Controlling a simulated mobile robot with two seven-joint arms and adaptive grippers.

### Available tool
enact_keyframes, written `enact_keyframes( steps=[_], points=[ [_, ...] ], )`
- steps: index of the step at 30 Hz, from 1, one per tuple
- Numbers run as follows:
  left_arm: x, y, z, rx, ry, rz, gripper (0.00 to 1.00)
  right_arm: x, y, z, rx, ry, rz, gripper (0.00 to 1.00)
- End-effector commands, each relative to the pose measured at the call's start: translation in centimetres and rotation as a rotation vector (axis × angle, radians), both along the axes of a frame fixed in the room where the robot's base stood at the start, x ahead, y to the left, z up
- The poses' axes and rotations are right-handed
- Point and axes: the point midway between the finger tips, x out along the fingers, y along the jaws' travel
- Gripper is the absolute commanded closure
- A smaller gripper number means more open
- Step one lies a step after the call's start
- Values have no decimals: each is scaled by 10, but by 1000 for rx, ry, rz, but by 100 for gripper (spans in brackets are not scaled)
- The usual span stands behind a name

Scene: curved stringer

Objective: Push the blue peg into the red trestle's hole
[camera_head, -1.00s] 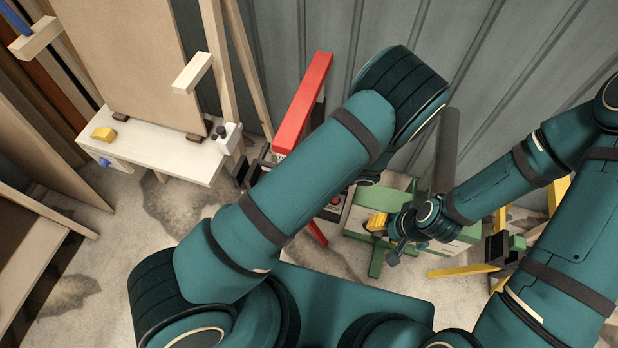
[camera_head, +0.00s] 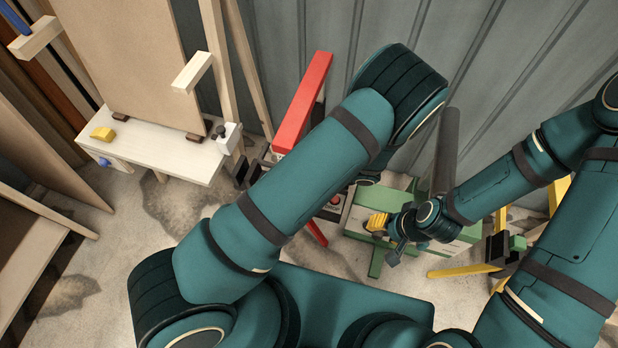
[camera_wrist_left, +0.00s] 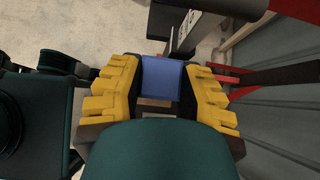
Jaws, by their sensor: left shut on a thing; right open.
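The red trestle (camera_head: 302,105) stands left of centre in the head view, partly behind my left arm. Its red parts also show at the upper right of the left wrist view (camera_wrist_left: 297,9). My left gripper (camera_wrist_left: 160,82) is shut on the blue peg (camera_wrist_left: 161,77), which sits between its yellow finger pads. In the head view my left arm hides this gripper and the peg. I cannot make out the trestle's hole. My right gripper (camera_head: 378,222) is open, above the green trestle (camera_head: 360,219).
A yellow trestle (camera_head: 465,271) stands at the right. A dark upright tube (camera_head: 446,150) rises near the corrugated wall.

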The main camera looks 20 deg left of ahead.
Motion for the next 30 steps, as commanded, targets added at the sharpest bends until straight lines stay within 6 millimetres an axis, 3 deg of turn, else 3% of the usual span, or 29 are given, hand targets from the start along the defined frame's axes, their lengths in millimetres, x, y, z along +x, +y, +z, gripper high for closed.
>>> enact_keyframes(
  steps=[30],
  points=[
    [0,0,-11,0,0,0,100,0,0,-10,0,0,0,53]
  ],
)
